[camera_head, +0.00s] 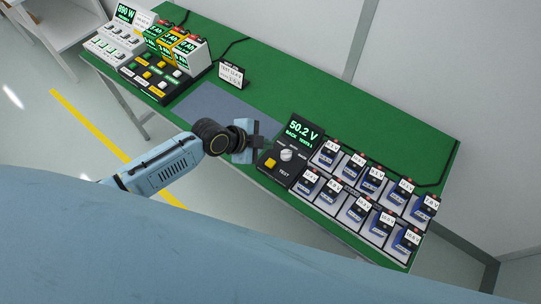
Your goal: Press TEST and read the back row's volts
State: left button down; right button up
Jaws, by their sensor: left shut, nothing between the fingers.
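The black tester box (266,174) stands on the green table, with a yellow button (270,162) above the label TEST and a pale rotary knob (286,155). Its raised display (301,130) reads 50.2 V in green, with a smaller line that seems to start with BACK. Two rows of blue batteries with white labels sit in a grey rack to its right, a back row (374,174) and a front row (334,190). My left gripper (258,141) is shut and empty, just left of the tester and apart from the button. My right gripper is not in view.
A grey mat (215,104) lies left of the tester. A small sign (233,76) stands behind it. At the far left are another button panel (155,78), yellow-and-black units with green displays (183,45) and a white panel reading 890 W (125,14). Black cables run along the back.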

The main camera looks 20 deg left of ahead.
aim_at(267, 164)
pick_arm(q)
jog(key=shift+w+d+r+m, duration=0.15)
jog(key=shift+r+m, duration=0.25)
jog(key=shift+r, duration=0.2)
jog(key=shift+f, duration=0.1)
notch_tip(267, 164, down, 9)
jog(key=b, duration=0.7)
jog(key=shift+b, duration=0.4)
dwell(1.2)
jog(key=shift+f+b, duration=0.25)
jog(key=shift+b, duration=0.15)
jog(key=shift+f+b, duration=0.4)
jog(key=shift+f, duration=0.05)
dwell(0.5)
jog(key=shift+r, duration=0.15)
jog(key=shift+r+p, duration=0.75)
